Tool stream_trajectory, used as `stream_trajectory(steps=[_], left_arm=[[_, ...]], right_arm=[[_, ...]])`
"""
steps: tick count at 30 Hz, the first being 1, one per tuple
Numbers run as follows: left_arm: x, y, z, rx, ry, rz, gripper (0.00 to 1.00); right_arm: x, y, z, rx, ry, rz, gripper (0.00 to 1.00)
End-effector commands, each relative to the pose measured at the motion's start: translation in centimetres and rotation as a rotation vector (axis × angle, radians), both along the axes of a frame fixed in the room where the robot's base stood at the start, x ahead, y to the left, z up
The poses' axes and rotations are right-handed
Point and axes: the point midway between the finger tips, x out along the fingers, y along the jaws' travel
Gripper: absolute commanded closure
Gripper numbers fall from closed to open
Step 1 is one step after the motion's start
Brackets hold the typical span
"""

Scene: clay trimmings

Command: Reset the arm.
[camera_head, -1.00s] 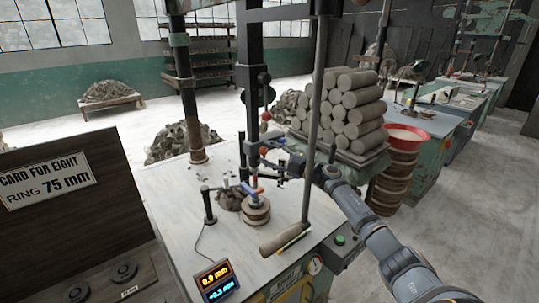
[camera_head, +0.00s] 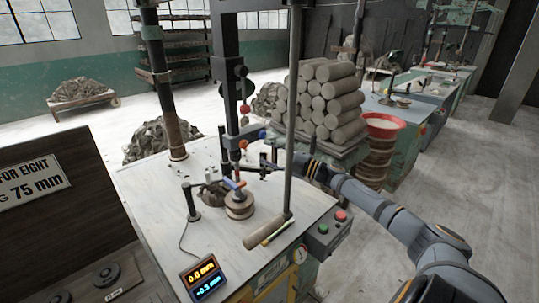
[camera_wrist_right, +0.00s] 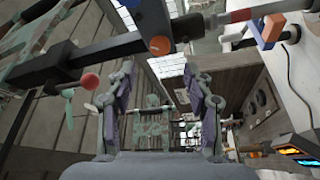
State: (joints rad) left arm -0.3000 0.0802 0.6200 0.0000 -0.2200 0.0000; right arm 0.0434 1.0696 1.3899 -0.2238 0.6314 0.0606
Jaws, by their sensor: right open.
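My right gripper (camera_head: 260,163) is open, just right of the dark machine post (camera_head: 229,100) above the white worktable. In the right wrist view its two fingers stand wide apart (camera_wrist_right: 160,105) with nothing held between them. A dark bar with an orange disc (camera_wrist_right: 160,44) crosses that view beyond the fingers. A red ball (camera_wrist_right: 89,81) hangs left of them. A blue-and-orange lever (camera_wrist_right: 267,30) is at upper right; it also shows in the head view (camera_head: 234,184), over a round clay piece (camera_head: 239,208). Contact between gripper and machine cannot be told. My left gripper is not in view.
The display (camera_head: 202,279) reads 0.0 mm and +0.3 mm. A wooden-handled tool (camera_head: 268,231) lies near the table's front right. A vertical grey rod (camera_head: 293,110) stands close to my right arm. Stacked clay cylinders (camera_head: 330,100) and a red basin (camera_head: 384,125) are behind it.

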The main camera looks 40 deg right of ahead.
Motion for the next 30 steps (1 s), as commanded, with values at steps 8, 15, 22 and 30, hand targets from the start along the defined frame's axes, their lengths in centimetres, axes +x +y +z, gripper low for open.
stream_trajectory(steps=[8,15,22,30], left_arm=[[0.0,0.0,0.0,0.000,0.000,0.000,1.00],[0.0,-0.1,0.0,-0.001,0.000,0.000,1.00],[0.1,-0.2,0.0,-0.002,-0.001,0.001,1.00],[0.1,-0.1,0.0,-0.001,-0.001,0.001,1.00]], right_arm=[[0.0,0.0,0.0,0.001,0.000,0.000,0.48],[0.6,2.7,-4.4,0.120,0.078,-0.112,0.48],[-4.2,10.0,-17.1,0.460,0.468,-0.521,0.48],[-15.8,16.1,-24.2,0.660,0.931,-0.846,0.48]])
